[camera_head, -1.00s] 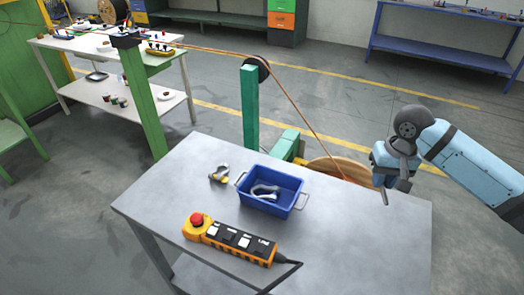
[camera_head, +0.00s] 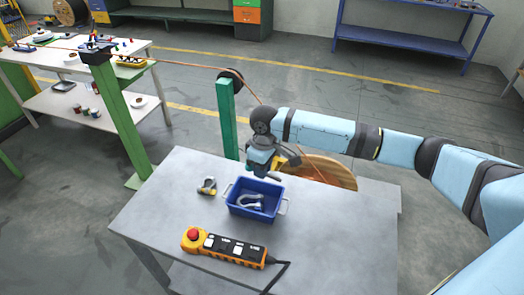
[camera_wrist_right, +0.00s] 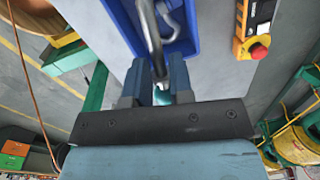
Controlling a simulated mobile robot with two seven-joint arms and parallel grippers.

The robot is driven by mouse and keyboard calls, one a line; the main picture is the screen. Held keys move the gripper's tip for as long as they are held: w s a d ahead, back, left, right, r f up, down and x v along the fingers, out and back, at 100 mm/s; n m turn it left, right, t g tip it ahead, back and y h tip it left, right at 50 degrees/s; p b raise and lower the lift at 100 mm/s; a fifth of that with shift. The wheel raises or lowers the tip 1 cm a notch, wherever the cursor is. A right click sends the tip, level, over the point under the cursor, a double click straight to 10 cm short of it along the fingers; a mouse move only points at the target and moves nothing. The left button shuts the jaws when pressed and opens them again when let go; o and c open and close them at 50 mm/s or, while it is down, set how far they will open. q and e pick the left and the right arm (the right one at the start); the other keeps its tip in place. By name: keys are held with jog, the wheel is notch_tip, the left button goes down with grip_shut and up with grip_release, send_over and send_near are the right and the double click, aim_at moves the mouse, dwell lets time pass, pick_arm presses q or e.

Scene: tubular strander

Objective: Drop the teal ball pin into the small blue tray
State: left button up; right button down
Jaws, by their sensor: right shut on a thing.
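The small blue tray (camera_head: 240,212) stands on the grey table with a silver shackle (camera_head: 250,201) lying in it. My right gripper (camera_head: 262,168) is above the far rim of the tray, pointing down. In the right wrist view, its fingers (camera_wrist_right: 160,84) are closed around a small teal piece, the teal ball pin (camera_wrist_right: 163,97), mostly hidden by the fingers and gripper body. The tray (camera_wrist_right: 190,45) and the shackle (camera_wrist_right: 158,30) show just beyond the fingertips there. The pin cannot be made out in the head view. My left gripper is not in view.
A second shackle (camera_head: 208,187) lies on the table (camera_head: 165,225) left of the tray. An orange-and-black control pendant (camera_head: 222,246) with a red button lies in front. A green post (camera_head: 227,120) and a wooden reel (camera_head: 325,170) stand behind the table. The table's right part is clear.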

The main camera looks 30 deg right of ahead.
jog(key=shift+s+d+r+n+p, duration=0.15)
jog(key=shift+d+r+n+p, duration=0.15)
jog(key=shift+n, duration=0.1)
notch_tip(320, 180, down, 7)
jog(key=b, duration=0.8)
jog(key=shift+d+r+n, duration=0.15)
jog(key=shift+r+n, duration=0.05)
jog(key=shift+n, duration=0.1)
jog(key=shift+s, duration=0.1)
jog(key=c, duration=0.9)
grip_release()
